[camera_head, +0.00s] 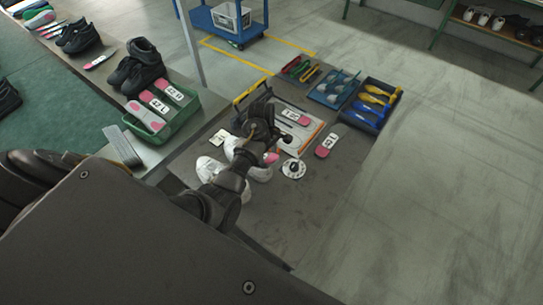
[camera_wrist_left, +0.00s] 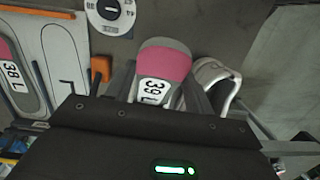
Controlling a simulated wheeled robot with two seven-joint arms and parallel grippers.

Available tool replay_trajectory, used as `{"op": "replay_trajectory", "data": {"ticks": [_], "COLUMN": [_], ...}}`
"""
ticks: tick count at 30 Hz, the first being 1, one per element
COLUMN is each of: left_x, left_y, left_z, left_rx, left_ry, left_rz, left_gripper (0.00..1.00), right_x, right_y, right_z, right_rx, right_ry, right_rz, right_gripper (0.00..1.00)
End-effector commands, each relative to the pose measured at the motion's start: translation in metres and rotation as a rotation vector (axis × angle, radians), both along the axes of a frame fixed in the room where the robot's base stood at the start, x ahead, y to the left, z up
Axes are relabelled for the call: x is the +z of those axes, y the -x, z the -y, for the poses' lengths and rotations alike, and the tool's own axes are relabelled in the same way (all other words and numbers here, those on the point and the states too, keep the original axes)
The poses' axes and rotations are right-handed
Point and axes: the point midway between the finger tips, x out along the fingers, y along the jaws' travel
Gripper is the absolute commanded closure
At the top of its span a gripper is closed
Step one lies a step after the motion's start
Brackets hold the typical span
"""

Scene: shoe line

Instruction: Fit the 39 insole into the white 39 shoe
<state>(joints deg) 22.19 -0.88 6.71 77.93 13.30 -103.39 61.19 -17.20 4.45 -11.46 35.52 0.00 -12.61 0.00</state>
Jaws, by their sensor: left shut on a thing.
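My left gripper (camera_wrist_left: 160,90) is shut on an insole (camera_wrist_left: 164,60) with a pink end, a grey rim and a white label reading 39 L. A white shoe (camera_wrist_left: 218,78) is just right of the insole in the left wrist view, and its opening shows partly. In the head view my left gripper (camera_head: 262,138) is over the work table, and its arm hides part of the white shoes. One white shoe (camera_head: 208,168) shows left of the arm and another (camera_head: 262,174) right of it. The held insole's pink end (camera_head: 271,157) shows beside the gripper. My right gripper is not in view.
A board with another insole (camera_head: 297,117) lies behind my gripper. A round dial (camera_head: 293,169) and a loose insole (camera_head: 327,146) are right of it. Tool trays (camera_head: 369,120) line the table's back right. A green crate (camera_head: 178,125) stands left. The front table area is bare.

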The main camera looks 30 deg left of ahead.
Motion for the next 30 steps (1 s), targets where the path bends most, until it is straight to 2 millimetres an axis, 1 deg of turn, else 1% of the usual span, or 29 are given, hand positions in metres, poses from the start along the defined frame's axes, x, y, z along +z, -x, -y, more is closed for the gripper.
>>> {"op": "replay_trajectory", "data": {"ticks": [6, 25, 30], "left_x": [-0.009, -0.024, -0.031], "left_y": [-0.003, -0.013, -0.013], "left_z": [-0.015, -0.057, -0.059], "left_rx": [0.002, 0.001, -0.002], "left_ry": [-0.019, -0.07, -0.114], "left_rz": [0.003, 0.016, 0.023], "left_gripper": [0.69, 0.69, 0.69], "right_x": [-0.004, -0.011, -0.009], "right_y": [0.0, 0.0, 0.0], "right_z": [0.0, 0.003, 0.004], "right_rx": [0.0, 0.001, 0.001], "right_ry": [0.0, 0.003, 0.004], "right_rz": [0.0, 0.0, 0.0], "right_gripper": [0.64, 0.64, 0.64]}}
